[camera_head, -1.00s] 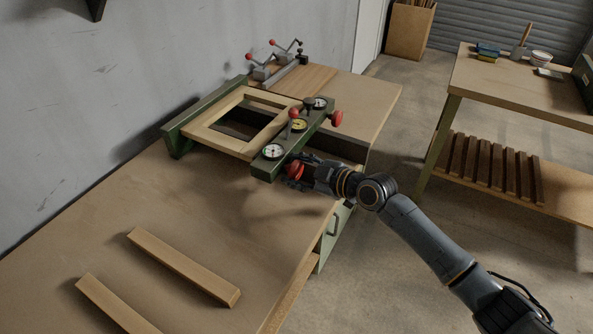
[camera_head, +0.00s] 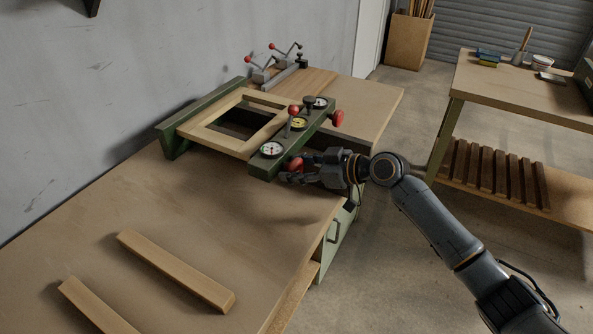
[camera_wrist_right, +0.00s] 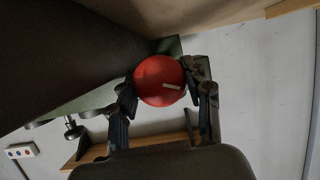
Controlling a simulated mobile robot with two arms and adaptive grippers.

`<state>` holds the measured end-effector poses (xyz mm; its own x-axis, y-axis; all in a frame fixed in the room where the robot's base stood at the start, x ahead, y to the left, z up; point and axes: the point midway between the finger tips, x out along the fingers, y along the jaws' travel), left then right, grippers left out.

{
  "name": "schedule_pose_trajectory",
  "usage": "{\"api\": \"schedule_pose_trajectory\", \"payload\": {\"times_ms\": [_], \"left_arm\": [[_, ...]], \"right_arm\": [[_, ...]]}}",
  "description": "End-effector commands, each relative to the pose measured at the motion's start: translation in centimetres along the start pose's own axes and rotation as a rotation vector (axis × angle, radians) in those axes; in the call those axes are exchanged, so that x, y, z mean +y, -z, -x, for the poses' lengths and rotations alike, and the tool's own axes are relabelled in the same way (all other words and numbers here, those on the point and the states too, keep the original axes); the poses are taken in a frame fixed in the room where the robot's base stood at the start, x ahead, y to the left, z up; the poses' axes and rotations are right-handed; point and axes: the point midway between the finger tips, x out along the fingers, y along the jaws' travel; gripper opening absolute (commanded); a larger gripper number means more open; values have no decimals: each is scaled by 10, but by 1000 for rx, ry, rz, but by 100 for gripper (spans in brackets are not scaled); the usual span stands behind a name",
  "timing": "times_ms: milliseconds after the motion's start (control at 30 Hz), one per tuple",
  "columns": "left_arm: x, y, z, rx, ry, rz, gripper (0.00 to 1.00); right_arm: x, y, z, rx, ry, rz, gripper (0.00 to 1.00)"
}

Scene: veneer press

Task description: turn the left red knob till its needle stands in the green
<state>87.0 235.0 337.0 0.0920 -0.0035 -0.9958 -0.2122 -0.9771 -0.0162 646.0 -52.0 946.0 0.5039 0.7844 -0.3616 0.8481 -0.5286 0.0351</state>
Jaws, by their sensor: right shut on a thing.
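The left red knob (camera_head: 295,164) sits on the near front face of the green press beam (camera_head: 318,128). My right gripper (camera_head: 296,170) is shut on this knob. In the right wrist view the knob (camera_wrist_right: 160,80) lies between the two fingers of my right gripper (camera_wrist_right: 163,88), with a pale mark on its face. The white dial (camera_head: 271,149) is on the beam's top near the knob; its needle is too small to read. My left gripper is out of view.
The right red knob (camera_head: 337,118) sticks out at the beam's far end. A wooden frame (camera_head: 205,134) lies in the press. Two loose wooden strips (camera_head: 175,268) lie on the bench's near left. The middle of the bench is clear.

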Motion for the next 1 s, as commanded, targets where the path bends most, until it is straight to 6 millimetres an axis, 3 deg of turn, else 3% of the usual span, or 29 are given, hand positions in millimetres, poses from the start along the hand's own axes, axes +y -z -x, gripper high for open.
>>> {"api": "schedule_pose_trajectory", "payload": {"times_ms": [433, 467, 567, 1000], "left_arm": [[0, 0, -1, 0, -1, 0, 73], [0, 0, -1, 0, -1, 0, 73], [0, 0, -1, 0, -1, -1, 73], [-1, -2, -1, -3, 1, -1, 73]], "right_arm": [[0, 0, 0, 1, 5, -13, 17], [0, 0, 0, 1, 5, -13, 51], [0, 0, 0, 1, 5, -13, 71], [1, 0, 0, 0, 3, -12, 73]]}}
